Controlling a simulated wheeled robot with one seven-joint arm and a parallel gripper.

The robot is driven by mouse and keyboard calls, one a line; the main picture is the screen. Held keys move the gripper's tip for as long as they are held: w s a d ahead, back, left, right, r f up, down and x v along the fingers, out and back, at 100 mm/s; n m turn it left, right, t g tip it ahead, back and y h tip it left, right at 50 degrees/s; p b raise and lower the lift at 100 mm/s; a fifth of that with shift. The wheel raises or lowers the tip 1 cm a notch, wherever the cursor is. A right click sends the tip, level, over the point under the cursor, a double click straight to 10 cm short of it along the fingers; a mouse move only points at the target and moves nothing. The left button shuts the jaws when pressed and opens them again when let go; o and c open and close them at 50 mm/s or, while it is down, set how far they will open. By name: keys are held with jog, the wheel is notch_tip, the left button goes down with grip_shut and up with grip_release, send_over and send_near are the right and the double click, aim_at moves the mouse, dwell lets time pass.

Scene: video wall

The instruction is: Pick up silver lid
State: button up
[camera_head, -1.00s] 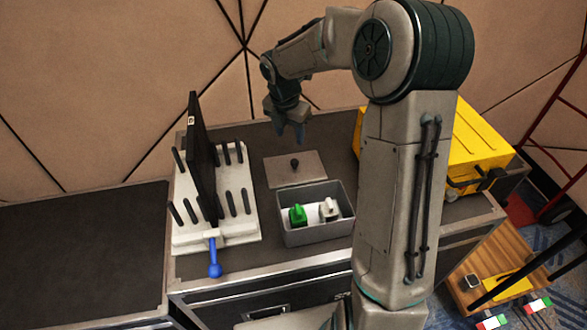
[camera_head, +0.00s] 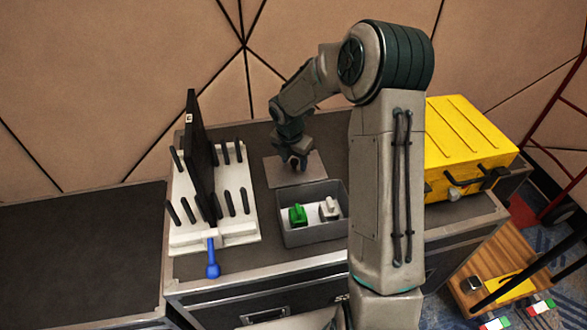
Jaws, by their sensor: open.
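The silver lid (camera_head: 282,176) is a flat grey plate lying on the dark counter, just behind the grey box. Its dark knob is hidden behind my gripper now. I cannot tell whether the fingers touch the knob or the lid.
The open grey box (camera_head: 313,236) in front holds a green item (camera_head: 298,214) and a white item (camera_head: 328,208). A white rack (camera_head: 213,236) with black pegs, an upright black panel (camera_head: 199,150) and a blue-handled tool (camera_head: 212,260) stands left. A yellow case (camera_head: 465,140) is at right.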

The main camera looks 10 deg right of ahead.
jog(key=shift+r, duration=0.1)
grip_shut()
